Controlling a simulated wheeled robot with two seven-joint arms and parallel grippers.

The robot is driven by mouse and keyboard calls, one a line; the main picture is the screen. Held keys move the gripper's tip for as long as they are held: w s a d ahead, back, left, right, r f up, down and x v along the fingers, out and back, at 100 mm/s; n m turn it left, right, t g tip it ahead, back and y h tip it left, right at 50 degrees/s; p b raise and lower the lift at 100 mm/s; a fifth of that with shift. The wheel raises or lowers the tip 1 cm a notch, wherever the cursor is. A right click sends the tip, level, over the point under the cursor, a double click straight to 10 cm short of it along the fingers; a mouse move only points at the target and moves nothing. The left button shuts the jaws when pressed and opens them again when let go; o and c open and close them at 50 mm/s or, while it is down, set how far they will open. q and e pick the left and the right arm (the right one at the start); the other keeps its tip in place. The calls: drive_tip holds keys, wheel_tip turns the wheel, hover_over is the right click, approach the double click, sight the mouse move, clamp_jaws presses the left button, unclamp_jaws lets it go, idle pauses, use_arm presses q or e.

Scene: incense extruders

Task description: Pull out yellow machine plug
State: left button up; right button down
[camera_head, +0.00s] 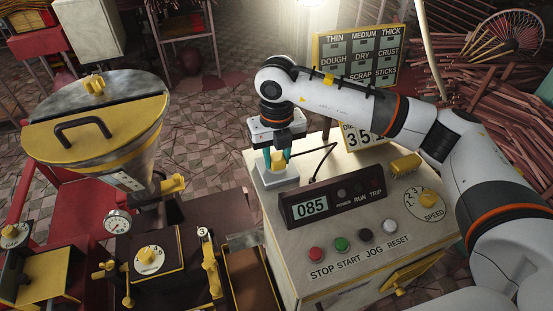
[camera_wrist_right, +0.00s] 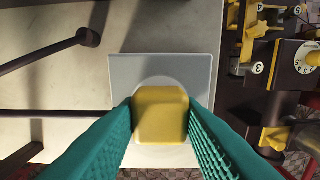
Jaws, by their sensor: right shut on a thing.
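The yellow plug (camera_head: 278,160) stands on a pale grey socket block (camera_head: 275,178) at the back left corner of the control cabinet. My right gripper (camera_head: 276,153) reaches down over it, with teal fingers on both sides. In the right wrist view the yellow plug (camera_wrist_right: 160,114) sits between the two teal finger pads, over a round light base on the grey socket plate (camera_wrist_right: 200,66). The right gripper is shut on the plug. The plug's lower part is hidden, so I cannot tell how deep it sits. My left gripper is not in view.
The control cabinet (camera_head: 375,215) carries a black display box (camera_head: 335,201) reading 085, coloured buttons and a yellow speed knob (camera_head: 428,197). A black cable arcs beside the plug. A yellow-lidded hopper machine (camera_head: 97,115) stands at left. Bundles of sticks (camera_head: 500,100) lie at right.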

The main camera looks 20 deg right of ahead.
sight(277, 157)
drive_tip(key=shift+r+p, duration=1.2)
drive_tip(key=shift+r, duration=1.8)
